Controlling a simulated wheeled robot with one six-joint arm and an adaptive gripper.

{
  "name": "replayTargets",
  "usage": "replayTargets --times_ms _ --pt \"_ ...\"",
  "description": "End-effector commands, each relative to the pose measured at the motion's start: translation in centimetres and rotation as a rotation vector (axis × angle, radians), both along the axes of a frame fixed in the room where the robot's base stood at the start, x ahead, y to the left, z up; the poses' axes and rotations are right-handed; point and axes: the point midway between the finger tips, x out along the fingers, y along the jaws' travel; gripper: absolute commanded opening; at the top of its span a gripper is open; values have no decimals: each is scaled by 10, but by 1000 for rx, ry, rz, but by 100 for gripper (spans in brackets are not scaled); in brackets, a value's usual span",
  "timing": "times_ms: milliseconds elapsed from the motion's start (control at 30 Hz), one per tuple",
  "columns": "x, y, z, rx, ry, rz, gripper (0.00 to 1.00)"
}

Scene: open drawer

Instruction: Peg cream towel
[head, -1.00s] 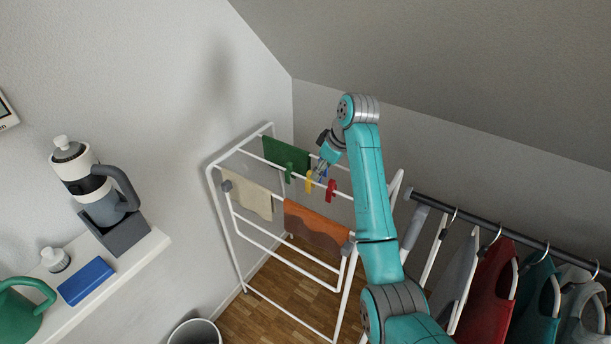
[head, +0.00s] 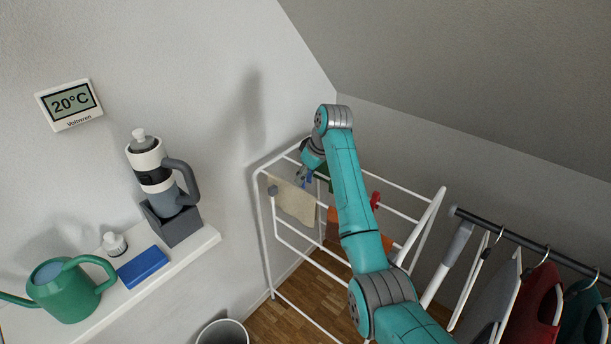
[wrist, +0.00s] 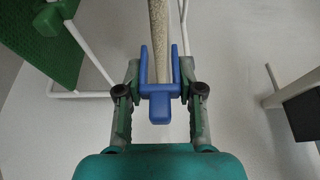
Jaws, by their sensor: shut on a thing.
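The cream towel (head: 296,204) hangs over the near left rail of the white drying rack. In the wrist view the towel (wrist: 159,30) shows from above as a narrow strip. My gripper (head: 302,174) is over this towel. In the wrist view my gripper (wrist: 159,95) is shut on a blue peg (wrist: 159,91). The peg's two prongs point forward, one on each side of the towel strip. How deep the peg sits on the rail cannot be told. In the head view my arm hides part of the rack.
The green towel (wrist: 42,65) with a green peg (wrist: 49,20) is at the left of the wrist view. A red peg (head: 375,200) is on a rack rail (head: 400,212). The orange towel (head: 333,228) is mostly hidden by my arm. A shelf (head: 206,238) stands left; hanging clothes are right.

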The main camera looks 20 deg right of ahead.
Motion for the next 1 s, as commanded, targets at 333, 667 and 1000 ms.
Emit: replayTargets --times_ms 333,667,1000 --pt "0 0 -14 0 1 0 21" --pt "-1 0 -34 0 1 0 21" --pt "0 0 -54 0 1 0 21"
